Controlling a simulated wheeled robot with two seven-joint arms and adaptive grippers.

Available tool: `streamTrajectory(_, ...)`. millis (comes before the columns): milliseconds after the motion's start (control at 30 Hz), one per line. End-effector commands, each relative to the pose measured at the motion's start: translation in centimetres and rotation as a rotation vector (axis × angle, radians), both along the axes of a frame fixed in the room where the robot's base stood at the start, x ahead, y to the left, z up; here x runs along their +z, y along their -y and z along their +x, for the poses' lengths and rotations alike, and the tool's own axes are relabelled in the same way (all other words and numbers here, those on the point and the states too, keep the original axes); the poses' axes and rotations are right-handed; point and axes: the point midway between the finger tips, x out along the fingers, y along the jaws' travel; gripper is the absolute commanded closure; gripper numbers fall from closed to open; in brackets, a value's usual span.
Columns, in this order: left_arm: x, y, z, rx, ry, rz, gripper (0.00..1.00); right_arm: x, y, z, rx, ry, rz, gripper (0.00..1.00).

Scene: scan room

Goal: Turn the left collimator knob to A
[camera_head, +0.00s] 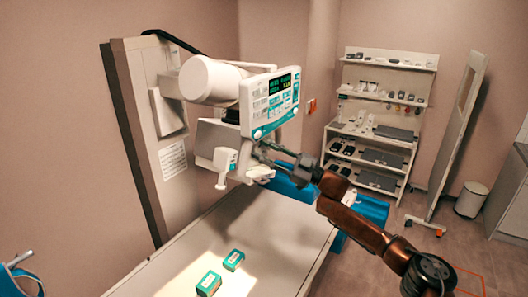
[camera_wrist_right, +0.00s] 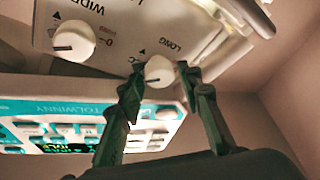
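In the right wrist view, a white collimator panel (camera_wrist_right: 112,62) carries upside-down lettering and two round white knobs. One knob (camera_wrist_right: 159,72) is near the word LONG; with the lettering turned upright it is the left one. The other knob (camera_wrist_right: 74,40) is near WIDE, with a dark pointer line. My right gripper (camera_wrist_right: 160,74) has one dark green finger on each side of the LONG knob, very close; contact is unclear. In the head view my right gripper (camera_head: 262,152) reaches under the tube head's display panel (camera_head: 270,103). My left gripper is not in view.
A white table (camera_head: 180,262) with two small green-and-white boxes (camera_head: 208,283) (camera_head: 234,260) lies below. The tube head (camera_head: 208,80) hangs from a wall column (camera_head: 140,130).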

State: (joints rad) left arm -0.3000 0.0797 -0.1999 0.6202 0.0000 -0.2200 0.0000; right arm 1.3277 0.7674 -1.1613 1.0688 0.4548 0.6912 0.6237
Motion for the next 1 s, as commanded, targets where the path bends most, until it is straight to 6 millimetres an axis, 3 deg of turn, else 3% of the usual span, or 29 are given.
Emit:
streamTrajectory(233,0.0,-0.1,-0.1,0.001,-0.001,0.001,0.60,-0.7,1.6,-0.5,-0.002,-0.002,0.000,0.67)
streamTrajectory(700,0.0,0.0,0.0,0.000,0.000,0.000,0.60,-3.4,9.2,-3.9,-0.002,-0.001,-0.001,0.67)
streamTrajectory(1000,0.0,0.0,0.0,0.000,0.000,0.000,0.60,-3.8,10.5,-4.5,0.000,-0.001,0.000,0.67)
